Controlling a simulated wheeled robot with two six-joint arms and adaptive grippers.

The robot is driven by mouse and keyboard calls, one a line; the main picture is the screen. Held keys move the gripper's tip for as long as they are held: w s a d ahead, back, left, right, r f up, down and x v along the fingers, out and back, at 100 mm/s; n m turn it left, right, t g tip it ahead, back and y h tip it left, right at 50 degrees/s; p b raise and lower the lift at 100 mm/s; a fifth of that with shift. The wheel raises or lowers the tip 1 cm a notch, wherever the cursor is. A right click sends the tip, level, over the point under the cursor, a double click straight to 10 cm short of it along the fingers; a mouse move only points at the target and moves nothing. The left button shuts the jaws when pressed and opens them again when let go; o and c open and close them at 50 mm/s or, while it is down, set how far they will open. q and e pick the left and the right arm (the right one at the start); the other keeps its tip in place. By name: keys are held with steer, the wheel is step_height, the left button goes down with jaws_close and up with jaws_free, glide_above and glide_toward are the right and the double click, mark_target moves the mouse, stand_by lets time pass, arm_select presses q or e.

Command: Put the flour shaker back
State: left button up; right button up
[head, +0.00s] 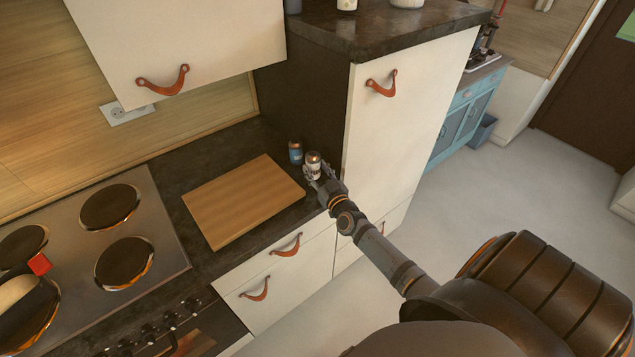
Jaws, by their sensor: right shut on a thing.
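A small white shaker with a dark, copper-rimmed top (313,160), which looks like the flour shaker, stands upright at the right end of the dark counter, beside the tall cabinet. My right gripper (314,175) is shut on it from the front right. The gripper's fingers cover its lower part, so I cannot tell whether its base touches the counter. A similar blue shaker (295,152) stands just behind it to the left. My left gripper is not in view.
A wooden cutting board (243,199) lies left of the shakers. The hob (92,245) is farther left, with a pan (22,305) at its edge. The tall white cabinet (398,130) closes off the right side. A wall cabinet (180,40) hangs above.

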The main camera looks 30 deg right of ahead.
mark_target(318, 178)
steer(key=f+b, duration=0.3)
steer(key=f, duration=0.1)
steer(key=shift+w+d+b, duration=0.2)
steer(key=shift+d+b, duration=0.15)
steer(key=shift+d, duration=0.05)
steer(key=shift+f, duration=0.1)
steer(key=shift+a, duration=0.1)
steer(key=o, duration=1.2)
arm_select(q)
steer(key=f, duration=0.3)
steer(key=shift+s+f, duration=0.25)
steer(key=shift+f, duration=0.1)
